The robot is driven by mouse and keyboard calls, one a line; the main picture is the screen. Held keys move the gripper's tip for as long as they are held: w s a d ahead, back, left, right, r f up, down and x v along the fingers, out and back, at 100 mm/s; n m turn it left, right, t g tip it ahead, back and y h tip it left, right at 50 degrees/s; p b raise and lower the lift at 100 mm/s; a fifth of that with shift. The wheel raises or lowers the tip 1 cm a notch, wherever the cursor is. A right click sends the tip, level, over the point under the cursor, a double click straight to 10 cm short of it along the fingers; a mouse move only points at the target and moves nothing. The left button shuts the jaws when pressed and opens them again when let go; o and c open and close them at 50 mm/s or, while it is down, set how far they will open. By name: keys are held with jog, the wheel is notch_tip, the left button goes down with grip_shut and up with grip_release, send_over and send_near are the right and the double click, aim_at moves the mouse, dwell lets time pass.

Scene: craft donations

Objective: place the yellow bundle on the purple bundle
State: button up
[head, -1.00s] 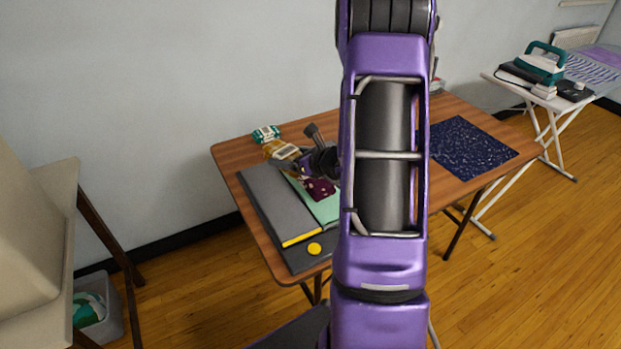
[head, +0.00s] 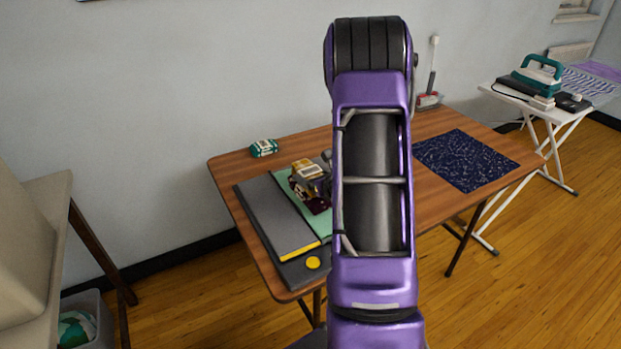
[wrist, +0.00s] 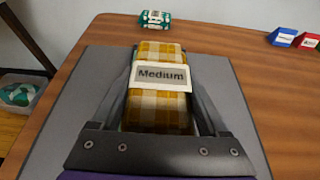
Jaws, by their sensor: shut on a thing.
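The yellow bundle (wrist: 158,106), checked yellow and white with a "Medium" label, is between the fingers of my gripper (wrist: 162,80), which is shut on it. In the head view the yellow bundle (head: 301,166) shows above the dark purple bundle (head: 319,205), which lies on a green mat. My gripper (head: 318,184) partly covers both there. I cannot tell whether the two bundles touch. The purple bundle does not show in the wrist view.
A green-and-white bundle (head: 264,148) sits at the table's back left. Red (wrist: 308,40) and blue (wrist: 282,37) bundles lie at the far right in the wrist view. A grey board (head: 275,215), yellow disc (head: 313,263) and dark speckled mat (head: 466,160) are on the table (head: 225,165).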

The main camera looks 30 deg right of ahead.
jog(key=shift+f, duration=0.15)
jog(key=shift+f, duration=0.15)
jog(key=o, duration=1.3)
jog(key=shift+r, duration=0.3)
jog(key=v, duration=1.2)
jog(key=shift+p, duration=0.45)
jog(key=shift+f, duration=0.15)
